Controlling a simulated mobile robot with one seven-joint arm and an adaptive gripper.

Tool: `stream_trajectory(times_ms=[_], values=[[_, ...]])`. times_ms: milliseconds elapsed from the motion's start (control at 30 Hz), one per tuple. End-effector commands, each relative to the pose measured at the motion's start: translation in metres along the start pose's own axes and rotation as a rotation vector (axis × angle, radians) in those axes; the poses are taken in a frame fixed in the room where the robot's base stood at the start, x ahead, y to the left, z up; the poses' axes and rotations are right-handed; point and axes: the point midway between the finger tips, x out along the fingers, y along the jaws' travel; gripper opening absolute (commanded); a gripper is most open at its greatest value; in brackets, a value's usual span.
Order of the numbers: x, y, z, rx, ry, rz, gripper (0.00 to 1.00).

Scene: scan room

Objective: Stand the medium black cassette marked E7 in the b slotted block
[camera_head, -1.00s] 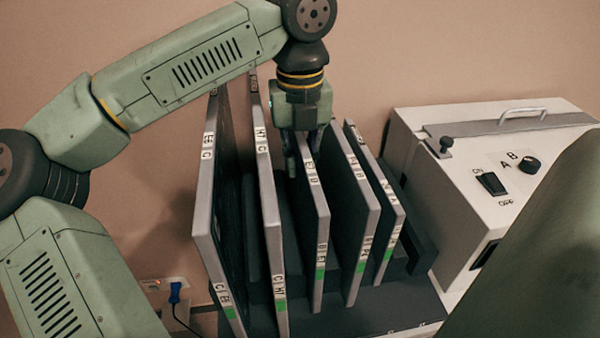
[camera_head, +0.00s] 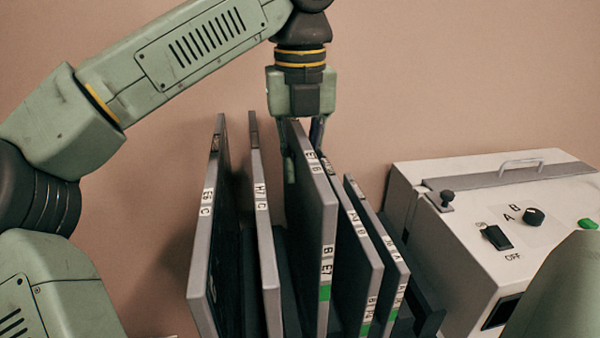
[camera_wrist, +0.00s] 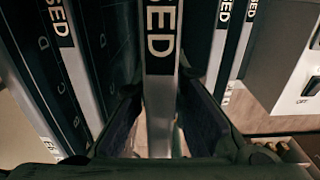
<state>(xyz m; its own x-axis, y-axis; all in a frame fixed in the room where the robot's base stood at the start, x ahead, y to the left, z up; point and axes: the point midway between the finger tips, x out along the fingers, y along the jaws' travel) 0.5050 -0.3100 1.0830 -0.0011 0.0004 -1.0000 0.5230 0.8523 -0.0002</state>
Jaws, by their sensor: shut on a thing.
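The E7 cassette (camera_head: 318,215) is a dark, upright panel with a grey edge, a B / E7 label and a green mark. My gripper (camera_head: 302,150) is shut on its upper part, one finger on each side. In the wrist view the cassette's edge (camera_wrist: 160,85) runs between the two fingers, with letters reading "SED". A dark slotted block (camera_head: 428,312) shows at the lower right under the cassettes, mostly hidden. I cannot tell which block is b.
Two C-labelled cassettes, the outer one (camera_head: 204,245) and the inner one (camera_head: 265,240), stand to the left. A B-labelled cassette (camera_head: 368,250) and an A-labelled one (camera_head: 385,235) stand close on the right. A white control box (camera_head: 450,240) with knob and switch is farther right.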

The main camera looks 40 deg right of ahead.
Motion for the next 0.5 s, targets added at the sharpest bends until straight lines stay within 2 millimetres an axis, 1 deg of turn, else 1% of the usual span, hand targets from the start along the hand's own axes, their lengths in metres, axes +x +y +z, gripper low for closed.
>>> stream_trajectory(times_ms=[267,500], values=[[-0.003,0.0,0.0,0.0,-0.002,-0.001,0.0],[-0.019,0.0,0.0,0.0,-0.003,-0.001,0.0]])
